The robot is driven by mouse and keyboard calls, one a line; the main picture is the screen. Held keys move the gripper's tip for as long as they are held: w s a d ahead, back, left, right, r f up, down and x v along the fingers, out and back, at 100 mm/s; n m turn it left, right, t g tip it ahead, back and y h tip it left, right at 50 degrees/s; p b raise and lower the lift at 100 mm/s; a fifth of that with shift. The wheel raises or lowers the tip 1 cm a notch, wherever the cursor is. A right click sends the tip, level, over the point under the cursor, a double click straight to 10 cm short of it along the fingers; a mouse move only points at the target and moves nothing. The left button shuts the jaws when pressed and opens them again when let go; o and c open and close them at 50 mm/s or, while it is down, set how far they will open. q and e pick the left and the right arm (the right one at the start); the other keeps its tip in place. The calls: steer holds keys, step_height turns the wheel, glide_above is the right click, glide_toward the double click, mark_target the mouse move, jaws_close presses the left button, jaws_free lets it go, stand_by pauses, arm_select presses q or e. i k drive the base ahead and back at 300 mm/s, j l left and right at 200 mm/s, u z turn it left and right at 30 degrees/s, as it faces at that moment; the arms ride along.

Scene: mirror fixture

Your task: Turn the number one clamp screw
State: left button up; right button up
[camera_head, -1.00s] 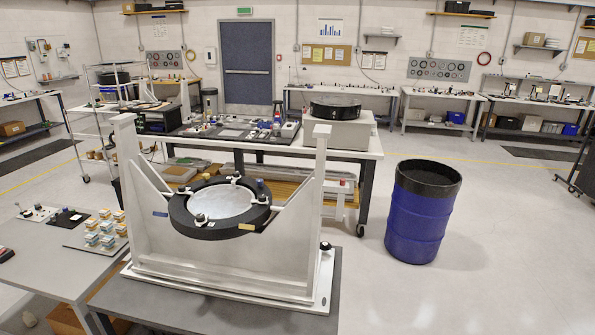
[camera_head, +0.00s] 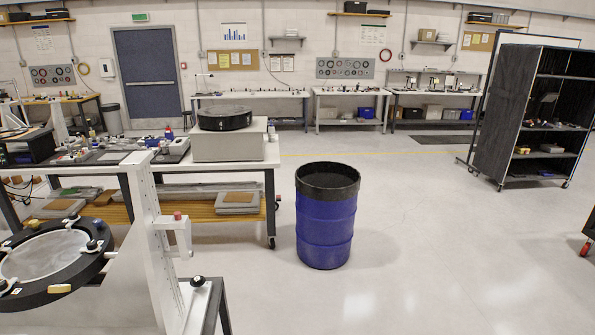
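The mirror fixture stands at the left of the head view, cut off by the left edge. Its round mirror (camera_head: 42,254) sits in a black ring (camera_head: 58,290) held beside a white upright frame (camera_head: 155,245). Several clamps with dark screw knobs sit around the ring, one clamp (camera_head: 93,246) at its right side and another (camera_head: 71,221) at its far side. I cannot read which clamp is number one. Neither of my grippers is in view.
A blue barrel (camera_head: 326,222) with a black rim stands on the floor right of the fixture. Behind the fixture is a workbench (camera_head: 262,160) with a grey box (camera_head: 228,146) and black ring on it. A dark shelf cart (camera_head: 505,115) stands at right. The floor between is open.

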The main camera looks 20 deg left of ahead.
mark_target(73, 217)
steer(key=i+l+u, duration=0.25)
steer(key=i, duration=0.2)
steer(key=i+l+u, duration=0.1)
steer(key=i+u, duration=0.2)
steer(key=i, duration=0.15)
steer(key=i+u, duration=0.75)
steer(key=i, duration=0.15)
steer(key=i+l+u, duration=0.25)
steer(key=i+u, duration=0.15)
steer(key=i+l+u, duration=0.55)
steer(key=u, duration=0.3)
steer(key=i+l+u, duration=0.2)
steer(key=u, duration=0.3)
steer(key=i+l+u, duration=0.15)
steer(key=u, duration=0.3)
steer(key=i+l+u, duration=0.1)
steer(key=l+u, duration=0.65)
steer(key=u, duration=0.2)
